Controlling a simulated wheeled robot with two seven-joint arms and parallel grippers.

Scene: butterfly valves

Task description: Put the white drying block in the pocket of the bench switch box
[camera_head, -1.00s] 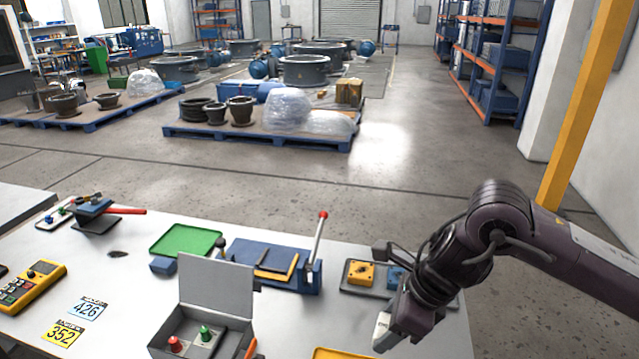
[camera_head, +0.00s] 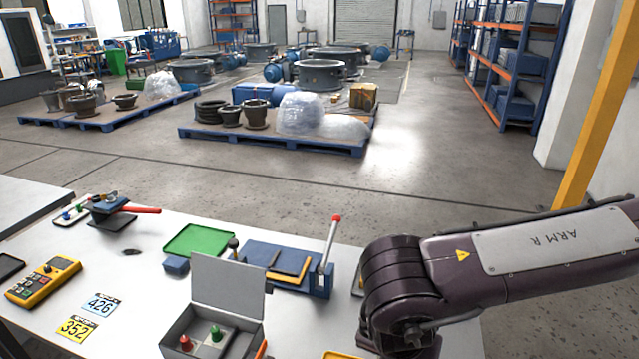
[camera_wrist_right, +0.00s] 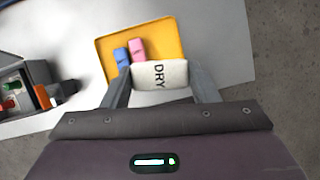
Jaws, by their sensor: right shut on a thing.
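The white drying block (camera_wrist_right: 160,74), marked DRY, is held between the fingers of my right gripper (camera_wrist_right: 162,84) in the right wrist view. The gripper is shut on it, above the near edge of a yellow tray (camera_wrist_right: 182,40). In the head view my right arm hides the gripper and the block. The grey switch box (camera_head: 212,335) stands with its lid up at the front of the bench, with a red and a green button inside. It also shows at the left in the right wrist view (camera_wrist_right: 38,78). Its pocket cannot be made out clearly. My left gripper is not in view.
A blue and a pink block (camera_wrist_right: 137,48) lie in the yellow tray. Behind the switch box are a blue fixture with an upright red-tipped lever (camera_head: 290,265) and a green tray (camera_head: 198,240). A yellow meter (camera_head: 44,282) lies at the left.

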